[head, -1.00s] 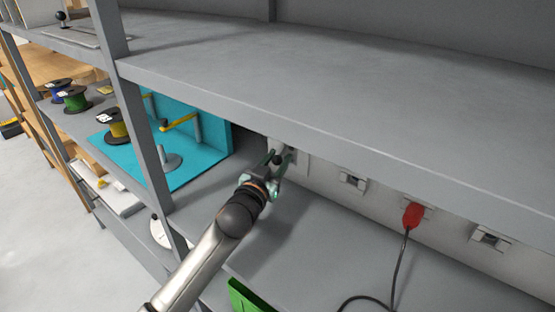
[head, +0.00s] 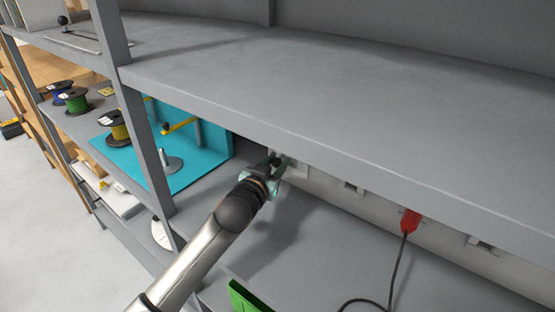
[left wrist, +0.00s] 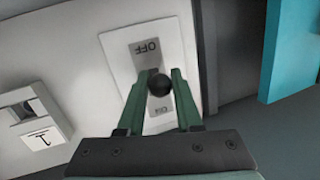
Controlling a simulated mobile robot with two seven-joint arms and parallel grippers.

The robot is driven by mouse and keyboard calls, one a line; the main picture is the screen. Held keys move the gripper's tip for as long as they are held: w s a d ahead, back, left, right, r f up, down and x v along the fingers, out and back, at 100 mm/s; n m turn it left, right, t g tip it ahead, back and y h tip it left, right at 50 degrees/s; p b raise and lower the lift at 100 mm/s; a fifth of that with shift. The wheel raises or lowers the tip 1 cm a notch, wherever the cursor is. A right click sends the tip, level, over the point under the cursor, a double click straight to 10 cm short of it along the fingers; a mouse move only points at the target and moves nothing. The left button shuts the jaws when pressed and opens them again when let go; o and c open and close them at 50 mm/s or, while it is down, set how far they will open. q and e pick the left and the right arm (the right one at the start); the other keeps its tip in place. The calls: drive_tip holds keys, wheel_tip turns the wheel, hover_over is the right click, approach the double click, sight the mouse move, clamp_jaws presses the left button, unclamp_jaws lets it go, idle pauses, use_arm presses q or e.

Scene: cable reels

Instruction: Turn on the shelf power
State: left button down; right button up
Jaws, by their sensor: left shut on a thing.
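The power switch (left wrist: 147,48) is a white wall plate marked OFF at the top of the left wrist view and ON lower down, with the lettering turned over. A black ball knob (left wrist: 159,84) stands out from it. My left gripper (left wrist: 160,80) is shut on this knob, one green finger on each side. In the head view my left gripper (head: 275,168) reaches under the upper shelf to the switch plate (head: 298,170) on the back wall. The lever's exact position is hard to tell behind the knob. My right gripper is not in view.
The upper shelf (head: 330,90) overhangs the switch. A red plug (head: 410,220) with a black cable sits in a wall socket to the right, past another socket (head: 353,187). A green bin (head: 246,297) is below. A turquoise stand (head: 205,160) and cable reels (head: 117,127) are left.

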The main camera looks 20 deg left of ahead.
use_arm(q)
drive_tip(key=shift+r+g, duration=0.6)
drive_tip(key=shift+g, duration=0.1)
drive_tip(key=r+g, duration=0.1)
drive_tip(key=g, duration=0.1)
drive_tip(key=m+g+y, duration=0.1)
drive_tip(key=g, duration=0.1)
drive_tip(key=shift+r, duration=0.35)
drive_tip(key=shift+w+r+m+g+y, duration=0.15)
drive_tip(key=shift+r+g, duration=0.1)
drive_tip(key=shift+g, duration=0.45)
drive_tip(key=shift+s+r+m+g+y, duration=0.1)
drive_tip(key=shift+r+m+g+y, duration=0.1)
drive_tip(key=shift+g, duration=0.5)
drive_tip(key=c, duration=0.6)
unclamp_jaws()
drive_tip(key=shift+w, duration=0.1)
